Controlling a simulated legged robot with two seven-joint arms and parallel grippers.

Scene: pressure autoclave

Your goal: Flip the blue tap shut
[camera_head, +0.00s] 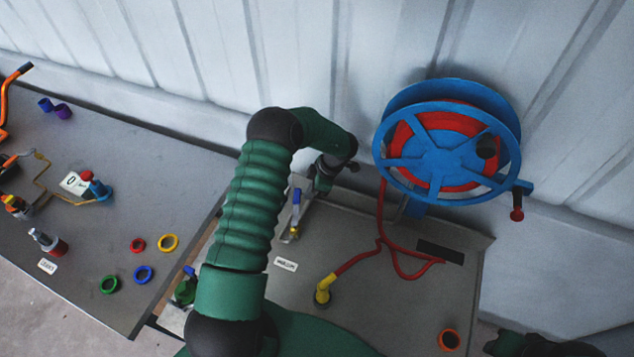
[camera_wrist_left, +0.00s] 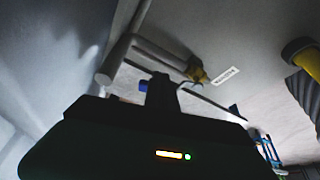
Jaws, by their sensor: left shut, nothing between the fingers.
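The blue tap handle (camera_head: 296,197) stands up from a grey pipe fitting (camera_head: 293,228) on the bench, just right of my left forearm. In the left wrist view a small part of the blue handle (camera_wrist_left: 143,86) shows beside the dark finger, with the pale pipe and a brass end (camera_wrist_left: 197,71) beyond. My left gripper (camera_head: 318,188) is shut and empty, pointing down just right of and behind the tap. I cannot tell whether it touches the handle. My right gripper (camera_head: 510,345) shows only partly as a dark shape at the bottom right; its jaws are unclear.
A blue hose reel (camera_head: 437,150) with red hose hangs at the wall, right of my left gripper. An orange ring (camera_head: 449,340) lies at front right. The left table (camera_head: 120,160) holds rings and fittings.

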